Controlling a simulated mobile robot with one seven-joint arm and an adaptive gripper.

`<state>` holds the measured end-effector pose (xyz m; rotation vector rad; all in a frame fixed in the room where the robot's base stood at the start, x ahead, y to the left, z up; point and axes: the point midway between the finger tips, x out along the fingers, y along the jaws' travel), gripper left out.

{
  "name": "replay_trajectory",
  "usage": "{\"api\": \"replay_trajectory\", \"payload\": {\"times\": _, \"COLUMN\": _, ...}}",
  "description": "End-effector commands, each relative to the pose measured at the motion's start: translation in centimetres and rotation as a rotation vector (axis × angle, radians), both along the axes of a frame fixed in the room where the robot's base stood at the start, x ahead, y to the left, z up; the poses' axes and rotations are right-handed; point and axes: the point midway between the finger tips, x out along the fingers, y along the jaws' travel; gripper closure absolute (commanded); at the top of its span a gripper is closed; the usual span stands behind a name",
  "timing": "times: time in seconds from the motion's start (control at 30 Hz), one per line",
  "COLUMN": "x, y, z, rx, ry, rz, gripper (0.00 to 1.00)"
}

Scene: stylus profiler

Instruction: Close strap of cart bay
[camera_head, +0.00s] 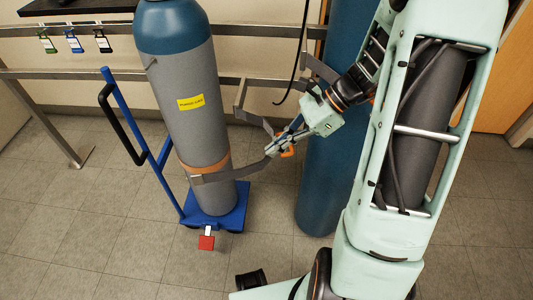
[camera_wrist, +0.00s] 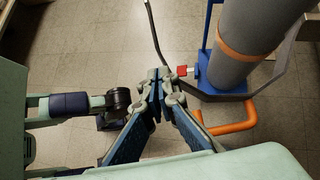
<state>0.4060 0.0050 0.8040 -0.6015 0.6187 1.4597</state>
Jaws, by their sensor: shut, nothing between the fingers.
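A grey gas cylinder (camera_head: 187,100) with a blue shoulder and a yellow label stands tilted on a blue cart (camera_head: 228,212). A grey strap (camera_head: 225,175) crosses the front of the cylinder and runs right toward my gripper (camera_head: 274,150). An orange loop (camera_head: 289,151) shows right at my gripper. In the wrist view my gripper (camera_wrist: 158,88) is shut and empty, with the orange loop (camera_wrist: 232,127) beside its right finger. The strap (camera_wrist: 285,68) curves past the cylinder (camera_wrist: 252,45) there. Whether my fingers touch the loop or the strap is unclear.
A tall blue cylinder (camera_head: 330,190) stands behind my arm. Metal rails (camera_head: 60,73) with grey brackets (camera_head: 241,98) run along the wall. The cart has a black handle (camera_head: 120,125) and a red pedal (camera_head: 206,242). Tiled floor at the front left is clear.

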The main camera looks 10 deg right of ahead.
Motion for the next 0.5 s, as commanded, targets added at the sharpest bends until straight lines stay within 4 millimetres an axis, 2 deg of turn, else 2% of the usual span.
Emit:
{"api": "replay_trajectory", "payload": {"times": 0.3, "x": 0.0, "y": 4.1, "z": -4.4, "rx": -0.001, "ry": 0.001, "rz": 0.004, "gripper": 1.00}}
{"api": "replay_trajectory", "payload": {"times": 0.5, "x": 0.0, "y": 5.7, "z": -5.8, "rx": -0.001, "ry": 0.000, "rz": 0.006, "gripper": 1.00}}
